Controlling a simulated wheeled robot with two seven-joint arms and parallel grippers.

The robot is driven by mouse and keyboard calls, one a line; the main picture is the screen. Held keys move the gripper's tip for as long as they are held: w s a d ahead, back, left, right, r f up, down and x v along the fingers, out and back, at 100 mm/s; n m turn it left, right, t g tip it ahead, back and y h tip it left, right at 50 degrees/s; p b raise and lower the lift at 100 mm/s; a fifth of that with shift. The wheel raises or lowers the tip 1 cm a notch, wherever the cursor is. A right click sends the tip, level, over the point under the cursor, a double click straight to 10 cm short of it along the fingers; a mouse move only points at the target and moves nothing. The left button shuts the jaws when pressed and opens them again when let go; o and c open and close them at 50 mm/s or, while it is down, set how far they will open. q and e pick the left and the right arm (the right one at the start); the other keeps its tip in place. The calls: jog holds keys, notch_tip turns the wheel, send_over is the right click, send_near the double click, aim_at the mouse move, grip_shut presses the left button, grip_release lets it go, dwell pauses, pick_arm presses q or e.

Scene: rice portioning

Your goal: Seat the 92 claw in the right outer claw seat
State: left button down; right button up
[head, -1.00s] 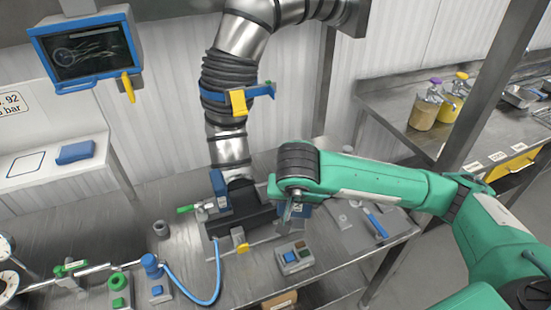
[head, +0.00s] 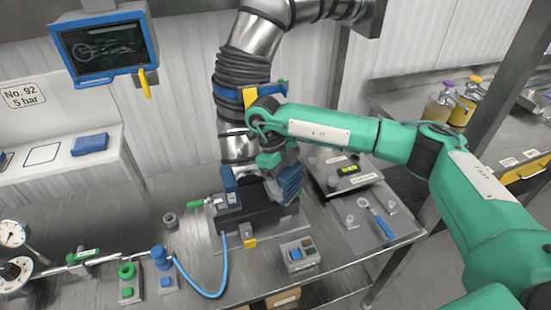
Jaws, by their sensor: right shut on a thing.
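My right gripper (head: 273,164) is shut on a blue claw (head: 290,184). It holds the claw at the right end of the dark block (head: 262,219) under the metal duct. The claw's lower edge meets or overlaps the block in the picture; I cannot tell whether it touches. The right end of the block and any seat there are hidden behind the claw. Another blue claw (head: 230,186) stands at the block's left end. My left gripper is not in view.
A grey button box (head: 299,254) stands in front of the block. A blue hose (head: 199,292) curves at its left. A grey plate with a blue-handled tool (head: 380,222) and a grey instrument box (head: 347,172) lie to the right. The duct (head: 236,145) rises behind.

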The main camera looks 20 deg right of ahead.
jog(key=m+y, duration=0.1)
jog(key=m, duration=0.1)
jog(key=w+m+y, duration=0.1)
jog(key=m, duration=0.1)
jog(key=w+m, duration=0.1)
jog(key=m, duration=0.2)
jog(key=shift+w+a+f+g+y, duration=0.1)
jog(key=shift+w+f+g+y, duration=0.1)
jog(key=shift+g+y, duration=0.2)
jog(key=m, duration=0.2)
jog(key=w+m+y, duration=0.1)
jog(key=m, duration=0.1)
jog(key=w+m+y, duration=0.1)
jog(key=m, duration=0.1)
jog(key=shift+w+t+p, duration=0.1)
jog(key=shift+t+p, duration=0.2)
jog(key=shift+p, duration=0.05)
jog(key=shift+w+a+f+m+t+y+b, duration=0.1)
jog(key=shift+w+f+m+t+y+b, duration=0.5)
jog(key=shift+m, duration=1.35)
jog(key=shift+w+f+m+t+y+b, duration=0.3)
jog(key=shift+w+f+m+t, duration=0.45)
jog(key=shift+m, duration=1.25)
jog(key=shift+w+a+f+m+t+y+b, duration=0.1)
jog(key=shift+w+f+m+t+y+b, duration=0.6)
jog(key=shift+m, duration=1.25)
jog(key=shift+w+f+h, duration=0.1)
jog(key=shift+f+h, duration=0.05)
jog(key=shift+h, duration=0.15)
jog(key=shift+p, duration=0.4)
